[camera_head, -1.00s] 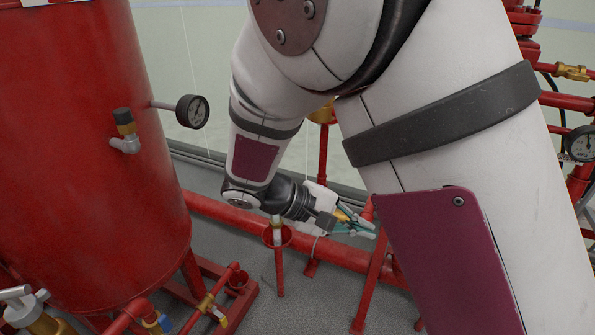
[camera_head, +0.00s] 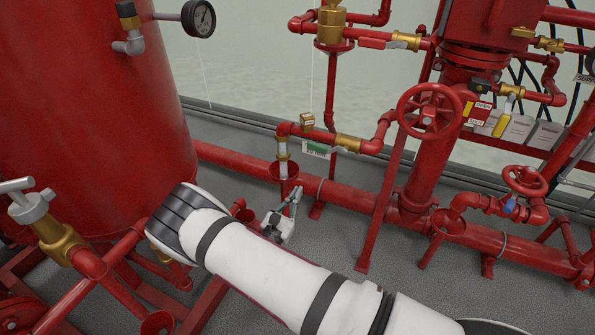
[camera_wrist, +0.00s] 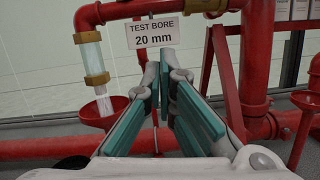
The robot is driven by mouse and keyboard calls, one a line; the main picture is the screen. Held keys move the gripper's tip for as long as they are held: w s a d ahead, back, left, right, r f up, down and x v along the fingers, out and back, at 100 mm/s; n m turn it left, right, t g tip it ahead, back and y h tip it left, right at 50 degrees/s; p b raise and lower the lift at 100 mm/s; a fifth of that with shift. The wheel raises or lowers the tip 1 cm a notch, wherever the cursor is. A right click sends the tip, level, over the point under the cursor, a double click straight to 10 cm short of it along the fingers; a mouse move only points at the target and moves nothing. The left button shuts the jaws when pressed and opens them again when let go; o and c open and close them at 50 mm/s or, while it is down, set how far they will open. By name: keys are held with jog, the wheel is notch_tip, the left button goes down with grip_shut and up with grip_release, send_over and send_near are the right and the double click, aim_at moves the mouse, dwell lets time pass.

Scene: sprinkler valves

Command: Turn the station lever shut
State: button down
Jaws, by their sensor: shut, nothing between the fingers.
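A yellow lever (camera_head: 503,119) hangs down from a brass valve (camera_head: 511,91) on the red pipework at the right of the head view, beside a small OPEN/SHUT plate (camera_head: 478,112). I cannot tell for sure whether it is the station lever. My gripper (camera_head: 292,200) is low in the middle of the head view, well left of and below that lever. In the wrist view my gripper's teal fingers (camera_wrist: 168,78) are together and empty, below the "TEST BORE 20 mm" sign (camera_wrist: 153,37). No lever is between them.
A clear tube (camera_wrist: 91,53) stands left of my fingers, with a whitish stream entering a red funnel (camera_wrist: 105,112). A large red tank (camera_head: 80,120) fills the left. A red handwheel (camera_head: 429,110) and a smaller one (camera_head: 525,181) stand right. Grey floor lies below the pipes.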

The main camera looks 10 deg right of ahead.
aim_at(327, 148)
jog(key=w+d+r+b, duration=0.3)
jog(key=w+d+r, duration=0.2)
jog(key=w, duration=0.2)
jog(key=shift+w+d+r+n, duration=0.2)
jog(key=shift+d+r+n, duration=0.1)
jog(key=shift+d+r, duration=0.1)
jog(key=shift+r, duration=0.1)
dwell(0.5)
jog(key=shift+w+a+r+m, duration=0.1)
jog(key=shift+r+m, duration=0.1)
jog(key=shift+m, duration=0.3)
